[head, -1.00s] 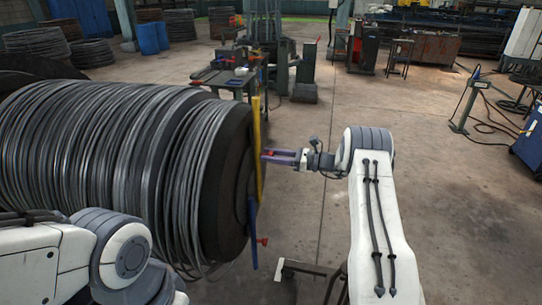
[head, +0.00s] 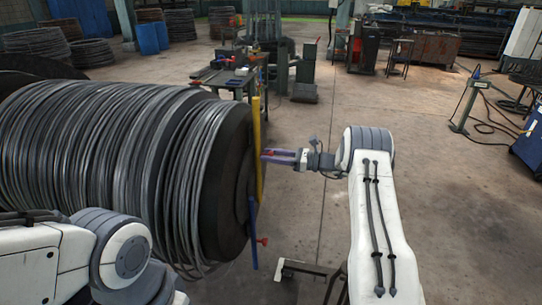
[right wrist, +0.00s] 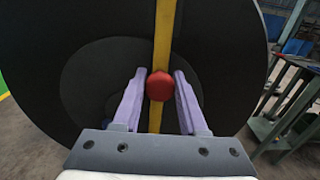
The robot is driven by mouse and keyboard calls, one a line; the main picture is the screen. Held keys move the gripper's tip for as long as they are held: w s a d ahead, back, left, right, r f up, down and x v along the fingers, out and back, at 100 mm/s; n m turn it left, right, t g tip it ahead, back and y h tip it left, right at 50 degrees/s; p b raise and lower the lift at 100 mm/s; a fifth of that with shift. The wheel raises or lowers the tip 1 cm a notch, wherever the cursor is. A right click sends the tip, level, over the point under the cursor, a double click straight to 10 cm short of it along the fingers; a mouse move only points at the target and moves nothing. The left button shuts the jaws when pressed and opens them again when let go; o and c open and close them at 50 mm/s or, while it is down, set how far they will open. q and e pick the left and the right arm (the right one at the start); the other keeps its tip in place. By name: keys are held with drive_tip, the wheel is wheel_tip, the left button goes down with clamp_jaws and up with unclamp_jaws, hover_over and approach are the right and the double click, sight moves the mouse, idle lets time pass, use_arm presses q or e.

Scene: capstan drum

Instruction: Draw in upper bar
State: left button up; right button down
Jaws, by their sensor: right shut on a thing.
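The upper bar (head: 257,150) is yellow and stands upright across the flat end face of the drum (head: 226,190). It also shows in the right wrist view (right wrist: 165,40), with a red knob (right wrist: 159,86) on it. My right gripper (head: 266,156) reaches the bar from the right. In the right wrist view its two lilac fingers (right wrist: 159,88) are shut on the red knob, one on each side. A blue bar (head: 253,235) with its own red knob (head: 263,241) is below the yellow one. My left arm shows at lower left, but its gripper is out of view.
Dark wire is wound in many turns (head: 110,150) around the drum. A workbench (head: 225,80) with tools stands behind it; a green bench (right wrist: 285,115) shows in the right wrist view. The concrete floor right of the drum is mostly clear.

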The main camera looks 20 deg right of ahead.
wheel_tip(320, 180, down, 4)
drive_tip(key=b, duration=0.3)
drive_tip(key=shift+s+f+b, duration=0.1)
drive_tip(key=shift+f+b, duration=0.15)
drive_tip(key=shift+b, duration=0.15)
drive_tip(key=shift+c, duration=2.4)
unclamp_jaws()
